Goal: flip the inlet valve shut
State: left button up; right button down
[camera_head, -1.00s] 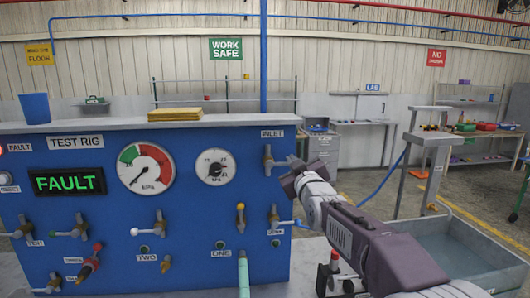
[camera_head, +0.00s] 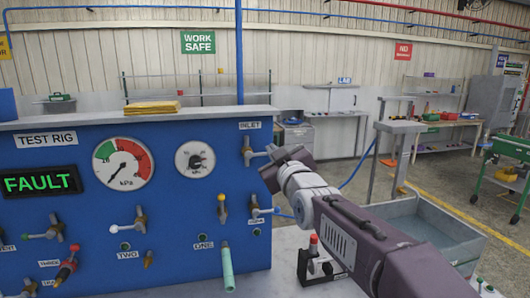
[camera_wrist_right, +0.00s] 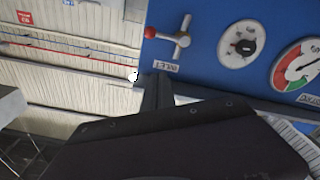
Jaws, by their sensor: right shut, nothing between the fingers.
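The inlet valve (camera_head: 248,152) is at the upper right of the blue test rig panel, under the INLET label (camera_head: 250,125). Its lever points sideways to the right, toward my right gripper (camera_head: 272,168). In the right wrist view, which is upside down, the inlet valve (camera_wrist_right: 182,38) shows a red-tipped lever pointing left. My right gripper (camera_wrist_right: 157,92) is shut and empty, just right of and below the valve in the head view. The lever's end is partly hidden behind it there; I cannot tell whether they touch. My left gripper is not in view.
The panel also carries a lit FAULT display (camera_head: 40,183), a large gauge (camera_head: 124,164), a small gauge (camera_head: 195,159) and several other valves. A teal hose (camera_head: 227,268) hangs below. A grey basin (camera_head: 425,225) stands on the right.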

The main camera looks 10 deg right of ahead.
jog(key=s+d+f+m+g, duration=0.1)
jog(key=s+f+g, duration=0.2)
jog(key=f, duration=0.7)
jog(key=s+d+f+g+h, duration=0.1)
jog(key=s+f+g, duration=0.15)
jog(key=f, duration=0.75)
jog(key=s+f+m+g, duration=0.1)
jog(key=s+f+g, duration=0.15)
jog(key=f, duration=0.75)
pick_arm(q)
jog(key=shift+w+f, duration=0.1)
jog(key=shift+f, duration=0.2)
pick_arm(e)
jog(key=s+f+m+g, duration=0.2)
jog(key=s+f+g, duration=0.2)
jog(key=s+f, duration=0.4)
jog(key=s+d+f+m+g, duration=0.1)
jog(key=s+f+g, duration=0.4)
jog(key=s, duration=0.7)
notch_tip(320, 180, down, 3)
jog(key=shift+s+r+m+g, duration=0.1)
jog(key=shift+s+m+g, duration=0.2)
jog(key=shift+m, duration=0.4)
